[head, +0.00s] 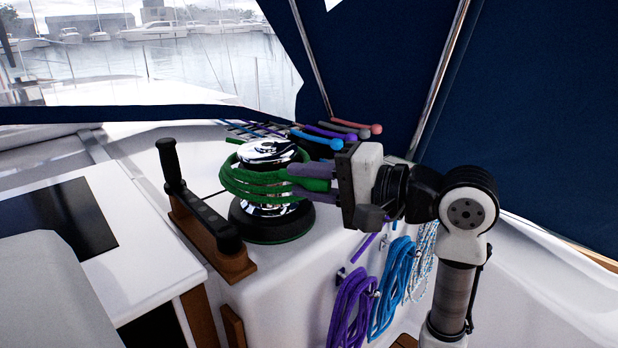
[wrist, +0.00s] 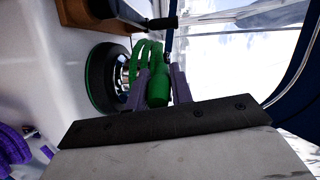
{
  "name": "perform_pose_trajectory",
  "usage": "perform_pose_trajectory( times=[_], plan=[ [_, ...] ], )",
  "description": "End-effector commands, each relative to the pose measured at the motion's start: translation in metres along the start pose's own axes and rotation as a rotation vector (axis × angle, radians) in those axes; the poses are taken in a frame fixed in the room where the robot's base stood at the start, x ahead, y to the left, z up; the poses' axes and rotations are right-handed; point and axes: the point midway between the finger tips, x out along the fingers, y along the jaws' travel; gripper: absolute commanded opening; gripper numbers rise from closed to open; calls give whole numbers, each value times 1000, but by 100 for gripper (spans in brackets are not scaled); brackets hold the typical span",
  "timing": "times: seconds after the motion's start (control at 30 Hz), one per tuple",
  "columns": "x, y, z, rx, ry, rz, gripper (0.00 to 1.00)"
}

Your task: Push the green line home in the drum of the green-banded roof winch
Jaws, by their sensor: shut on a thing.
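The green-banded winch (head: 269,218) stands on the white cabin roof, with a chrome drum above a black base edged in green. It also shows side-on in the wrist view (wrist: 103,80). Several turns of green line (head: 255,187) lie around the drum. My gripper (head: 298,180) is at the right of the drum, its two purple-grey fingers level with the turns. In the wrist view the fingers (wrist: 160,75) are shut on the thick green end of the line (wrist: 158,92). The far side of the drum is hidden.
A black winch handle (head: 187,188) stands in a wooden holder just left of the winch. Levers with blue, purple and red ends (head: 340,133) lie behind my gripper. Purple (head: 350,305) and blue (head: 388,285) coils hang below. A blue canopy (head: 540,120) closes the right.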

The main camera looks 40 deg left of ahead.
Motion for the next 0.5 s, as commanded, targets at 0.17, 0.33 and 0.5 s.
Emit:
perform_pose_trajectory(
  times=[0.17, 0.33, 0.5],
  plan=[
    [0, 5, 0, 0, 1, -1, 0],
    [1, 9, 1, 0, 1, -1, 0],
    [2, 13, 2, 0, 1, -1, 0]
  ],
)
